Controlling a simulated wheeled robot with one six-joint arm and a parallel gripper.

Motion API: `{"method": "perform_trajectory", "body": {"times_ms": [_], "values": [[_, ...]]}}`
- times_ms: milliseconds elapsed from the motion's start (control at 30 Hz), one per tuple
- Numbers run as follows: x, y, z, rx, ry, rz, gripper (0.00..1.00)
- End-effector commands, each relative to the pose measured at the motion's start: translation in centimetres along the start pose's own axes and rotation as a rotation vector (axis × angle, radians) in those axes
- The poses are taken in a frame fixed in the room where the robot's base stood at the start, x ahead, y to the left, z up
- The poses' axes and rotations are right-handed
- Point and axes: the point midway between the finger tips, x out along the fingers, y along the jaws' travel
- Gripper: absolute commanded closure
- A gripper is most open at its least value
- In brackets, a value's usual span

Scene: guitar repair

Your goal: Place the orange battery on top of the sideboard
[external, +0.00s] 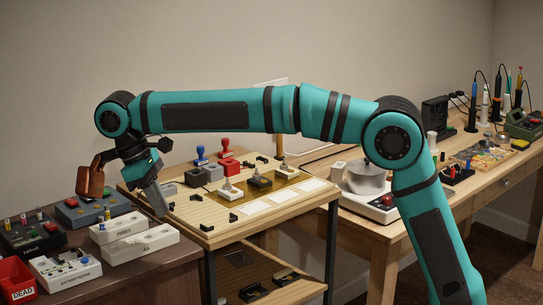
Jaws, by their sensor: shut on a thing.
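My gripper (157,208) is the grey end below my teal wrist. It points down and slightly right, in front of the left corner of the light wooden table, and is seen nearly edge-on. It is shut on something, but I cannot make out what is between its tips. The sideboard (178,278) appears to be the dark wooden surface at the left, below and beside my gripper. I cannot pick out the orange battery for certain. A brown-orange object (90,182) with a black upper part shows left of my wrist; I cannot tell what it is.
The sideboard carries a battery tester (65,270), a fuses box (118,226), an AA box (145,244), dark boxes (28,236) and a red DEAD bin (17,284). The light table (215,232) holds stamps and small blocks. A workbench with tools (480,182) stands right.

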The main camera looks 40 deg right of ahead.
Motion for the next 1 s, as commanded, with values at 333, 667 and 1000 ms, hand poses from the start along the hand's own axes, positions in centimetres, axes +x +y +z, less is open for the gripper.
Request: {"method": "perform_trajectory", "body": {"times_ms": [333,667,1000], "values": [[1.0,-0.1,-0.4,-0.002,-0.001,0.001,1.00],[5.4,-0.1,-2.2,-0.002,0.000,0.000,1.00],[8.2,-0.1,-3.4,-0.002,-0.002,0.000,1.00]]}}
